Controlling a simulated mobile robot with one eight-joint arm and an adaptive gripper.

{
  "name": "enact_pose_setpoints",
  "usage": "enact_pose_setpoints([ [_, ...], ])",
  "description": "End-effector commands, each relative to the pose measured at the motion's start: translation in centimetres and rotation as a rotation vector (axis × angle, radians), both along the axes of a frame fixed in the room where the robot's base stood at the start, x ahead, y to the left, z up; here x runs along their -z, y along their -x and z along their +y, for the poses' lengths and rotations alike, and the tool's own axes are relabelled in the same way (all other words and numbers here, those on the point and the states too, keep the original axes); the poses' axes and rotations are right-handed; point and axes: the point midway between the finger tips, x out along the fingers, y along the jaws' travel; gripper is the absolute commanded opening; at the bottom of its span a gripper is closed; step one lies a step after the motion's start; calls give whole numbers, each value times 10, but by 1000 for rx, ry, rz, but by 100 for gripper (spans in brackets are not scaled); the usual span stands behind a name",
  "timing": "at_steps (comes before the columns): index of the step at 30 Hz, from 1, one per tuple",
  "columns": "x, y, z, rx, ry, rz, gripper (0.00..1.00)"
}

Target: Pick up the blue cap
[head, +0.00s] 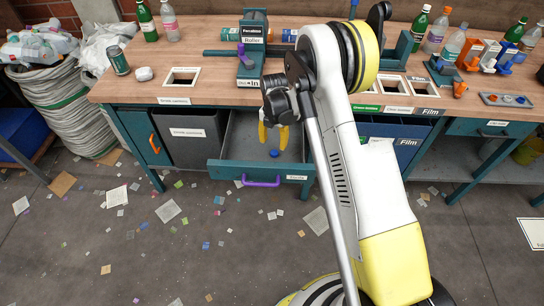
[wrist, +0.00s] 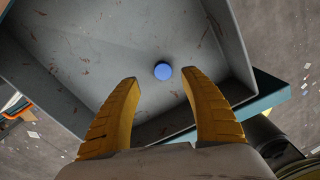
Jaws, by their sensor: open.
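The blue cap (head: 274,153) lies on the floor of the open grey drawer (head: 240,135) below the bench. In the wrist view the cap (wrist: 162,71) shows as a small round blue disc on the drawer's bare bottom (wrist: 95,60). My gripper (head: 274,137) hangs over the drawer with its yellow fingers pointing down. In the wrist view my gripper (wrist: 162,98) is open and empty. The cap appears beyond the fingertips, roughly centred between them and apart from both. The height of the fingers above it is hard to tell.
The drawer walls surround the cap, with a purple handle (head: 261,183) on the front. The bench top (head: 215,90) above carries a roller device (head: 252,45), a can (head: 118,60) and several bottles. Small scraps litter the floor. The drawer floor around the cap is free.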

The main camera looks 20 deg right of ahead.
Motion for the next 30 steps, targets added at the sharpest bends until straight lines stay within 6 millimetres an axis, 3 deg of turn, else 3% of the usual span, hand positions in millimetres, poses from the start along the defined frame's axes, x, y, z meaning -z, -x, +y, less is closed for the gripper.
enact_pose_setpoints([
  [12, 54, 2, -7, 2, 0, 0, 53],
  [20, 55, 2, -6, 2, 0, 0, 53],
  [25, 55, 2, -6, 2, 0, 0, 19],
  [30, 55, 2, -6, 2, 0, 0, 18],
])
